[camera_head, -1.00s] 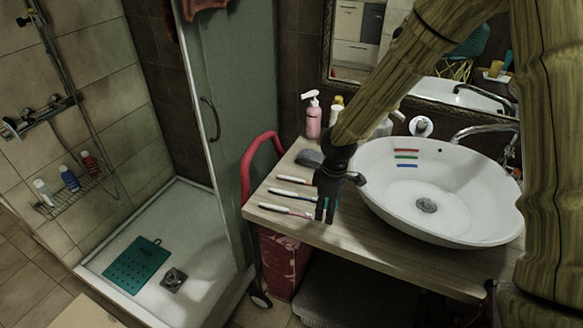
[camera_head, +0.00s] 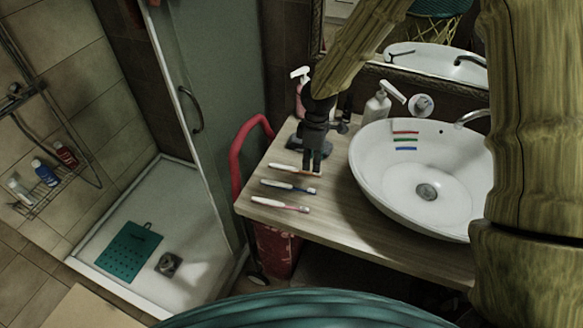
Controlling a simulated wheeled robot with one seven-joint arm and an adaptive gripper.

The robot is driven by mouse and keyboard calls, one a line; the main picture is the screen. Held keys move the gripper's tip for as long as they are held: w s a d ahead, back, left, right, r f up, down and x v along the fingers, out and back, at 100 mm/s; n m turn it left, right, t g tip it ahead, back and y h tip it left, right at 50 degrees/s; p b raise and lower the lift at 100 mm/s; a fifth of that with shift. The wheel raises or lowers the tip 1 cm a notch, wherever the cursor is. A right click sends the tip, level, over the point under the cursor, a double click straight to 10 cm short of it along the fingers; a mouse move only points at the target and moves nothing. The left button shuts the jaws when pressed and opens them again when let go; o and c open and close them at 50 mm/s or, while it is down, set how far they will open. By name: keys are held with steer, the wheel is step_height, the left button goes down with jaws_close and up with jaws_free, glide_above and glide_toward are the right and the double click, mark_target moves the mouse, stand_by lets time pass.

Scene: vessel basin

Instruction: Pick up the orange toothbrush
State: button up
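Three toothbrushes lie side by side on the wooden counter, left of the basin. The farthest one has a white handle and an orange tint toward its right end; I take it as the orange toothbrush (camera_head: 284,167). The middle one is a blue toothbrush (camera_head: 284,186), and the nearest is a red toothbrush (camera_head: 275,204). My gripper (camera_head: 312,171) points down at the right end of the orange toothbrush, its two fingers slightly apart. The fingers hide part of that end. I cannot tell whether they touch it.
The white basin (camera_head: 376,187) stands to the right on the counter (camera_head: 335,222). Soap dispensers (camera_head: 377,107) stand behind, and a dark object (camera_head: 295,145) lies just behind the gripper. A red rail (camera_head: 236,160) is at the counter's left. The counter's front strip is clear.

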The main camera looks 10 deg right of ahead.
mark_target(311, 173)
steer(key=w+f, duration=0.2)
steer(key=shift+w+f, duration=0.2)
steer(key=shift+f, duration=0.1)
steer(key=shift+s+d+f+p, duration=0.1)
steer(key=shift+s+f+p, duration=0.45)
steer(key=shift+p, duration=0.35)
steer(key=f, duration=0.1)
steer(key=w+f+p, duration=0.1)
steer(key=f, duration=0.1)
steer(key=shift+f, duration=0.1)
steer(key=shift+s, duration=0.2)
steer(key=shift+w+f, duration=0.1)
jaws_close()
